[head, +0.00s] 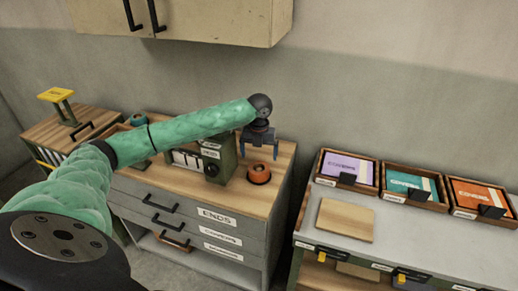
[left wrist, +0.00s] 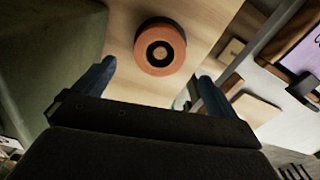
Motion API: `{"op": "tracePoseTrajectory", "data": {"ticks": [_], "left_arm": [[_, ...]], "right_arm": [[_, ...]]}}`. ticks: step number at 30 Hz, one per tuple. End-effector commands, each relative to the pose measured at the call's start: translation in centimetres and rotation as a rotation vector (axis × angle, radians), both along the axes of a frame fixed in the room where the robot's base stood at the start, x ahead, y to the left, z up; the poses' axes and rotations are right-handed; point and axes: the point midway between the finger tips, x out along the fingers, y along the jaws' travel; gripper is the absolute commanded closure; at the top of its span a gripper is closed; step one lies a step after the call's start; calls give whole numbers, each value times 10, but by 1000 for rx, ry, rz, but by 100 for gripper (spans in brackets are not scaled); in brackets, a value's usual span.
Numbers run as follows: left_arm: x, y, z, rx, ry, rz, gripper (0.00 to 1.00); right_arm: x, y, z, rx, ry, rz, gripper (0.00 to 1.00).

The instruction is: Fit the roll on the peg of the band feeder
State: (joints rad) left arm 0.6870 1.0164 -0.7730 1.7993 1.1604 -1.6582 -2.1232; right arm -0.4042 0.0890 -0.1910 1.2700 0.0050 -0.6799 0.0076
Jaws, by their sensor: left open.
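An orange and dark roll (head: 259,173) lies flat on the wooden top of the drawer cabinet, right of the green band feeder (head: 222,160). The roll also shows in the left wrist view (left wrist: 160,46), with its centre hole facing the camera. My left gripper (head: 260,150) points down above the roll. In the left wrist view its two blue fingers (left wrist: 150,88) are spread wide with nothing between them, and the roll appears beyond them. The peg of the feeder cannot be made out; my left arm crosses in front of part of the feeder. My right gripper is not in view.
The cabinet (head: 285,168) has labelled drawers with black handles. To the right, a grey counter (head: 415,243) carries a wooden board (head: 345,220) and wooden trays of coloured packs (head: 410,184). A yellow-topped press (head: 58,97) stands at the left. A wall cupboard (head: 190,18) hangs above.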

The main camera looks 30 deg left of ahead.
Motion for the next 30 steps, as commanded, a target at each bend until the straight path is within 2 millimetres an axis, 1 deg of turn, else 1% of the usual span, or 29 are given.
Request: {"op": "tracePoseTrajectory", "data": {"ticks": [6, 10, 15, 30], "left_arm": [[1, 0, 26, 0, -2, -1, 4], [0, 0, 36, 0, -1, 0, 4], [0, 0, 40, 0, 1, 0, 4], [0, 0, 40, 0, 0, -1, 4]], "right_arm": [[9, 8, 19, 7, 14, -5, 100], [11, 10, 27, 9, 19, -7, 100], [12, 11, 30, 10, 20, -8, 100], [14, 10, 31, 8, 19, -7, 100]]}}
